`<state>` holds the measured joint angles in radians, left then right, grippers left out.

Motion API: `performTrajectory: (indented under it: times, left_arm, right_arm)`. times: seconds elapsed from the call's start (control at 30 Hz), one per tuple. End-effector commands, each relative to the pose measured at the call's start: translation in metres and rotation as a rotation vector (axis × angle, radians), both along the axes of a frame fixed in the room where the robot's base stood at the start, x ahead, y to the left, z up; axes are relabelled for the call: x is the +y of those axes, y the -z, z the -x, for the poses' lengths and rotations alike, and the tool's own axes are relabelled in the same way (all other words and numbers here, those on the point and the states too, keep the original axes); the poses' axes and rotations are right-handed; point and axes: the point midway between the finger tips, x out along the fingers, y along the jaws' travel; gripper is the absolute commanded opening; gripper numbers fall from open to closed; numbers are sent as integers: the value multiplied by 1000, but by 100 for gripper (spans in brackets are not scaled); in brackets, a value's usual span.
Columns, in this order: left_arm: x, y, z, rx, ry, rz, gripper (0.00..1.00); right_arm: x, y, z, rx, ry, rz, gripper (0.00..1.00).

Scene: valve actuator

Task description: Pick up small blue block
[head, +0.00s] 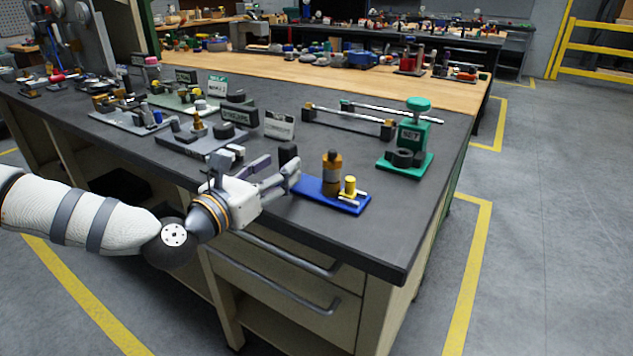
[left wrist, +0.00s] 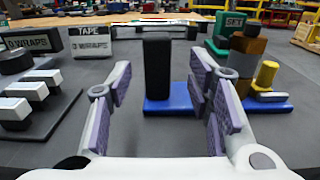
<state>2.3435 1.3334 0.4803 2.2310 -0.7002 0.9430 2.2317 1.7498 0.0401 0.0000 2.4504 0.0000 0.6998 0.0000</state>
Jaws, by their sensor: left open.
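My left gripper (head: 281,170) is open and empty at the front edge of the dark workbench. Its two fingers spread apart in the left wrist view (left wrist: 162,82). A dark upright block (head: 288,153) stands just ahead of the fingertips, and it shows between them in the left wrist view (left wrist: 157,72). A flat blue base (head: 311,187) lies to the right of the gripper, carrying an orange-brown cylinder and a yellow peg. A small blue piece (head: 158,117) stands farther left on a grey plate. My right gripper is not in view.
The orange-brown cylinder (head: 332,175) and yellow peg (head: 350,187) stand close right of the fingers. A green fixture (head: 408,150) is at the right. Black-and-white blocks (left wrist: 30,95) and signs (left wrist: 90,43) are left. The bench's front right corner is clear.

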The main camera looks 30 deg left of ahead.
Motion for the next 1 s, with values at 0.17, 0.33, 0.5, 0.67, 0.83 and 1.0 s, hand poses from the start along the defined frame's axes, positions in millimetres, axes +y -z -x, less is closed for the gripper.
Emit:
performTrajectory:
  times: [0.17, 0.33, 0.5, 0.67, 0.83, 1.0]
  left_arm:
    - [0, 6, -34, 2, 2, -4, 47]
    - [-1, 3, -45, -1, 1, -1, 47]
    - [-1, 2, -45, -2, 1, -1, 40]
    - [-1, 3, -44, -2, 1, -1, 4]
    - [-1, 1, -45, -5, 0, 0, 0]
    - [-1, 0, -44, -5, 0, -1, 0]
  right_arm:
    - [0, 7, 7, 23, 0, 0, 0]
    - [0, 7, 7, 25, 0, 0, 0]
    - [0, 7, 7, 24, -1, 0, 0]
    - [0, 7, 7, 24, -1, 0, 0]
    - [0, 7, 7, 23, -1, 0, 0]
    - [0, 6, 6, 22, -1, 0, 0]
